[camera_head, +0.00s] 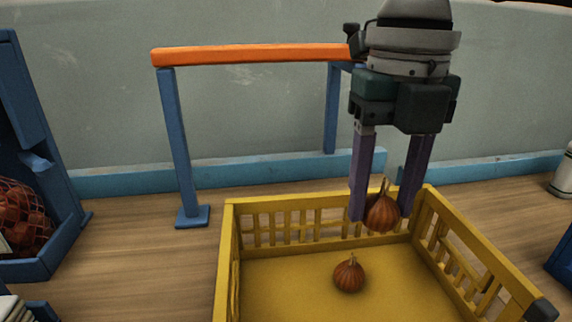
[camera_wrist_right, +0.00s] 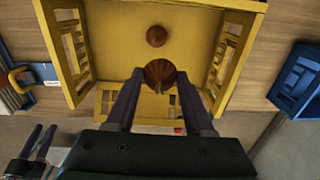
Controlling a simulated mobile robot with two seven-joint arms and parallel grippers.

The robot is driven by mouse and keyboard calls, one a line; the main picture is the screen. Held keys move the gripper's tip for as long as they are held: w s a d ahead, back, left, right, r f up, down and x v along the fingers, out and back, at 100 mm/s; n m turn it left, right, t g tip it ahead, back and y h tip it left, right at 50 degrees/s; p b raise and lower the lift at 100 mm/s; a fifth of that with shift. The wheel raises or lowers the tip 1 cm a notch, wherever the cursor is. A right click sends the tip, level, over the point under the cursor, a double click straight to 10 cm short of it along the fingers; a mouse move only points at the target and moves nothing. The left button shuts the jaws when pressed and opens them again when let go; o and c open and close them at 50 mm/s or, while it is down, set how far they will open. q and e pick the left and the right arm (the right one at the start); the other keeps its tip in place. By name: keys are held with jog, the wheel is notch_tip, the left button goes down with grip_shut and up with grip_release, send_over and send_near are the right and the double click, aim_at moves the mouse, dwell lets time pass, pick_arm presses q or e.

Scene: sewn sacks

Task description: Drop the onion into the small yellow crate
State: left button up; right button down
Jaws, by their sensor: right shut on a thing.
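My right gripper (camera_head: 382,212) points down over the yellow crate (camera_head: 290,207) and is shut on a brown onion (camera_head: 382,214). The held onion hangs between the purple fingers at the far-wall side of the crate; it also shows in the right wrist view (camera_wrist_right: 160,74). A second onion (camera_head: 349,273) lies on the crate floor, apart from the held one; the wrist view shows it too (camera_wrist_right: 156,36). In the wrist view my left gripper (camera_wrist_right: 43,128) is at the lower left, its two fingers apart with nothing visible between them.
An orange bar (camera_head: 250,55) on blue posts stands behind the crate. At the left, a blue bin (camera_head: 65,240) holds a net sack of onions (camera_head: 22,215). A white jar (camera_head: 563,176) stands at the right edge. Bare wooden table (camera_head: 130,255) lies left of the crate.

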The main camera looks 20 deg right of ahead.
aim_at(384, 190)
pick_arm(q)
notch_tip(384, 190, down, 2)
jog(key=shift+b, duration=0.6)
pick_arm(e)
notch_tip(384, 190, down, 3)
jog(key=shift+r, duration=0.2)
pick_arm(q)
jog(key=shift+a, duration=0.15)
pick_arm(e)
jog(key=shift+c, duration=1)
grip_release()
jog(key=shift+r, duration=0.15)
notch_tip(384, 190, up, 10)
jog(key=shift+f, duration=0.1)
